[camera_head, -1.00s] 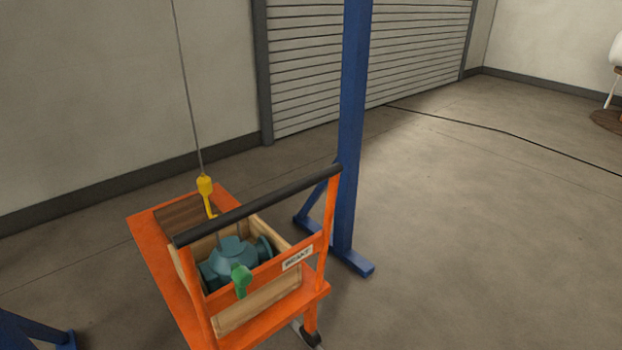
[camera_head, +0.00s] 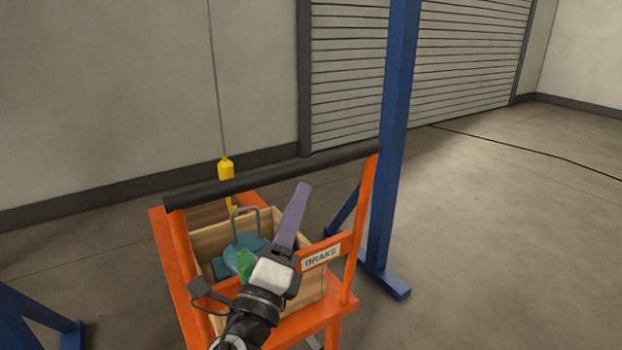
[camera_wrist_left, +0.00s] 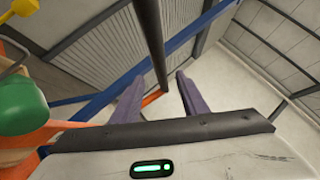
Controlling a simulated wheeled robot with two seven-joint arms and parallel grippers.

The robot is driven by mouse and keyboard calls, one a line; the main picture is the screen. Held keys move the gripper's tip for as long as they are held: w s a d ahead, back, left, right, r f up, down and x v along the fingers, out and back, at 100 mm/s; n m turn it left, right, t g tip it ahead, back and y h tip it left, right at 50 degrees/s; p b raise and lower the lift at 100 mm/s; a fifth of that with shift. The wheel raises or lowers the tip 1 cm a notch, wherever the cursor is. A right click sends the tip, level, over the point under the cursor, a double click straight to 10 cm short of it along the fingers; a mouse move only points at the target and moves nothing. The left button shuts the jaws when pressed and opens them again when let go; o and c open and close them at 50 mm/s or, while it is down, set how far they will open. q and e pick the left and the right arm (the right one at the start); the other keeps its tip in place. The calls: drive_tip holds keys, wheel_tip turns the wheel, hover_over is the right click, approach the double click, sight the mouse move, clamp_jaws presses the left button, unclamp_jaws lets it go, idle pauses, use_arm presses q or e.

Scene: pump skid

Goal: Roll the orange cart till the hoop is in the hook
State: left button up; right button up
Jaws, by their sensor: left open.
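The orange cart (camera_head: 170,265) stands ahead, with a black push bar (camera_head: 275,178) across its top. It carries a wooden crate (camera_head: 312,290) holding a teal pump (camera_head: 228,266) with a green part. A grey hoop (camera_head: 245,211) stands up from the pump. The yellow hook (camera_head: 226,170) hangs on a cable, partly behind the bar; its lower end appears close to the hoop, and I cannot tell whether they touch. My left gripper (camera_head: 302,187) is just below the bar. In the left wrist view its purple fingers (camera_wrist_left: 157,85) are apart, with the bar (camera_wrist_left: 150,40) showing between and beyond them.
A blue frame post (camera_head: 391,150) with a foot stands close to the cart's right, and another blue leg (camera_head: 40,310) is at lower left. A shutter door and wall are behind. The floor at right is clear except for a black cable (camera_head: 540,152).

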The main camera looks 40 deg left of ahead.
sight(308, 173)
use_arm(q)
drive_tip(key=p+x, duration=0.3)
drive_tip(key=x, duration=0.5)
drive_tip(key=shift+w+r+p, duration=0.25)
drive_tip(key=shift+p, duration=0.1)
drive_tip(key=shift+w+a+r, duration=0.15)
drive_tip(key=shift+w+a, duration=0.1)
drive_tip(key=shift+w, duration=0.35)
use_arm(e)
wheel_tip(308, 173, up, 2)
drive_tip(key=shift+d+r, duration=0.15)
drive_tip(key=shift+r, duration=0.1)
